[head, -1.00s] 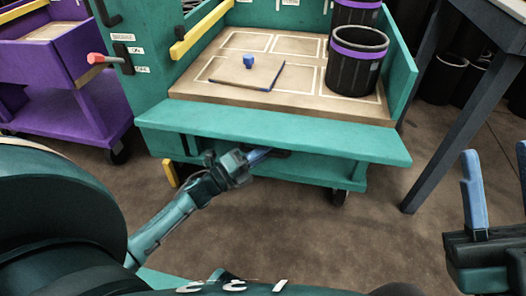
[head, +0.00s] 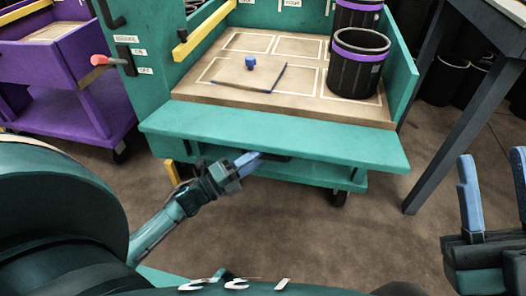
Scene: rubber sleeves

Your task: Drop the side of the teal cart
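The teal cart (head: 150,75) stands in front of me in the head view. Its near side is a teal panel (head: 275,140) that lies folded outward, close to level, along the front edge of the wooden deck (head: 300,108). My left gripper (head: 248,159) is beneath this panel, with its blue fingertips just under the lower edge, by a dark piece (head: 278,156). The fingers are seen edge-on, so their gap and any contact are unclear. My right gripper (head: 495,172) is at the right edge, its blue fingers apart and empty, away from the cart.
A black bin with a purple band (head: 355,75), a small blue knob (head: 251,63) and a thin board are on the deck. A yellow bar (head: 205,32) runs along its left. A purple cart (head: 85,105) stands left, a dark table leg (head: 450,130) right.

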